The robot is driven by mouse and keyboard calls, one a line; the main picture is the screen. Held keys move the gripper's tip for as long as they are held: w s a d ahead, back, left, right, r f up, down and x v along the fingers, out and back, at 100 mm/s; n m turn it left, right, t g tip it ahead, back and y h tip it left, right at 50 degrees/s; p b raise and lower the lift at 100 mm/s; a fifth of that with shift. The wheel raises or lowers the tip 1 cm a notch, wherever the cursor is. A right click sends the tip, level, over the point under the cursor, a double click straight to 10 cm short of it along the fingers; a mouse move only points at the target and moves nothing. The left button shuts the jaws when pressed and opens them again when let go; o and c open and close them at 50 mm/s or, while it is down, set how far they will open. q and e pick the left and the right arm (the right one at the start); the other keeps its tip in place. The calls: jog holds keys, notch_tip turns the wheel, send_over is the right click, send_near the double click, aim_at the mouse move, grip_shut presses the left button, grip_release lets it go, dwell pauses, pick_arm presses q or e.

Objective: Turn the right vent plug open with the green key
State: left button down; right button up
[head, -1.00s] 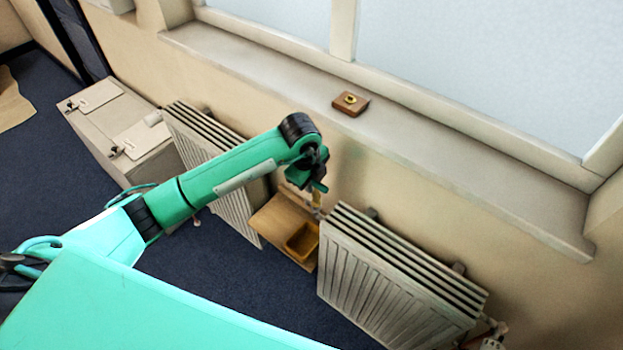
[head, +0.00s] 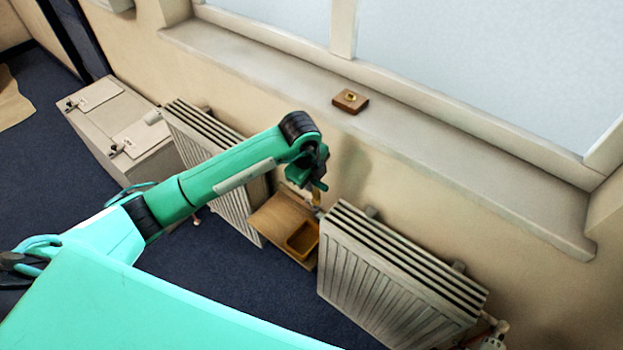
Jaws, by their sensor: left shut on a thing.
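My left gripper (head: 319,184) reaches down at the upper left end of the right radiator (head: 375,275). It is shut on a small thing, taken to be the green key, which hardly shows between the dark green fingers. A small brass-coloured piece (head: 316,197) shows just below the fingertips, beside the radiator's end. The right vent plug cannot be made out clearly there, and I cannot tell whether the key is seated on it. My right gripper is out of view.
A wooden shelf (head: 270,217) with an orange-brown tray (head: 302,238) sits between the right radiator and the left radiator (head: 235,205). A wooden block with a brass fitting (head: 350,101) lies on the windowsill (head: 430,140). A pale cabinet (head: 120,130) stands at left.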

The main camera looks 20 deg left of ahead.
pick_arm(q)
jog(key=shift+f+b, duration=0.65)
jog(key=shift+f, duration=0.35)
dwell(0.8)
jog(key=shift+s+n+p, duration=0.1)
jog(key=shift+n+p, duration=0.2)
jog(key=shift+n, duration=0.8)
